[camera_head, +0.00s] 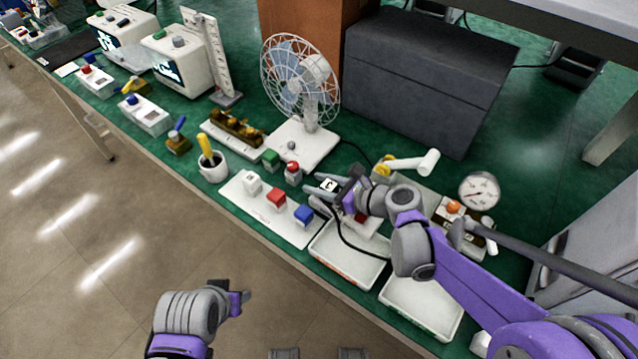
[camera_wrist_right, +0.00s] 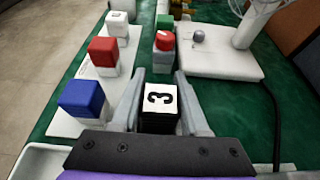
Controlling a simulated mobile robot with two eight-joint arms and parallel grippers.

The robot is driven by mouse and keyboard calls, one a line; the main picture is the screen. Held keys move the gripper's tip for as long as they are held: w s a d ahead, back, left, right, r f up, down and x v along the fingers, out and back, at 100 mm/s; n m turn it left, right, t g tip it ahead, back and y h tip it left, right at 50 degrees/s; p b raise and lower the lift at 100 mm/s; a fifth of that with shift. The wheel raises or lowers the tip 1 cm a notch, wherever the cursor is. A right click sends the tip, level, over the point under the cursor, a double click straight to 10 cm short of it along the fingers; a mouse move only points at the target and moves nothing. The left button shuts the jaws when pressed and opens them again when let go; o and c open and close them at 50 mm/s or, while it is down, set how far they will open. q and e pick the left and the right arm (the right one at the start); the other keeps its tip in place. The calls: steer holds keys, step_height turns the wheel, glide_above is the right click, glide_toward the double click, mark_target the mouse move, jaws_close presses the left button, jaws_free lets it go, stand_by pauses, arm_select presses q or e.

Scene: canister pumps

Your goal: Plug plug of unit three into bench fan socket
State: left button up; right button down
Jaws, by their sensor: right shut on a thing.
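My right gripper (camera_head: 320,191) is shut on a dark plug (camera_head: 328,185) whose white face carries a black 3. In the right wrist view the gripper (camera_wrist_right: 160,86) has the plug (camera_wrist_right: 160,100) between its fingers. It is held to the right of a white strip (camera_head: 245,204) bearing white, red (camera_head: 276,198) and blue (camera_head: 303,214) blocks. The white bench fan (camera_head: 300,85) stands behind, on a white base (camera_head: 305,147). I cannot tell which part is its socket. My left gripper (camera_head: 241,299) is over the floor, away from the bench; its jaws are unclear.
A green block (camera_head: 271,158) and a red-topped piece (camera_head: 292,172) stand beside the fan base. White trays (camera_head: 347,262) lie near the front edge. A gauge (camera_head: 479,190) stands at right and a dark box (camera_head: 425,75) behind. A black cable (camera_head: 349,240) hangs below the right gripper.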

steer(key=shift+c, duration=2.1)
jaws_free()
steer(key=shift+f, duration=0.1)
steer(key=shift+r, duration=0.25)
steer(key=p+v, duration=0.1)
steer(key=v, duration=1.1)
steer(key=shift+s+f+p, duration=0.1)
steer(key=shift+f+p, duration=0.1)
steer(key=shift+p, duration=0.15)
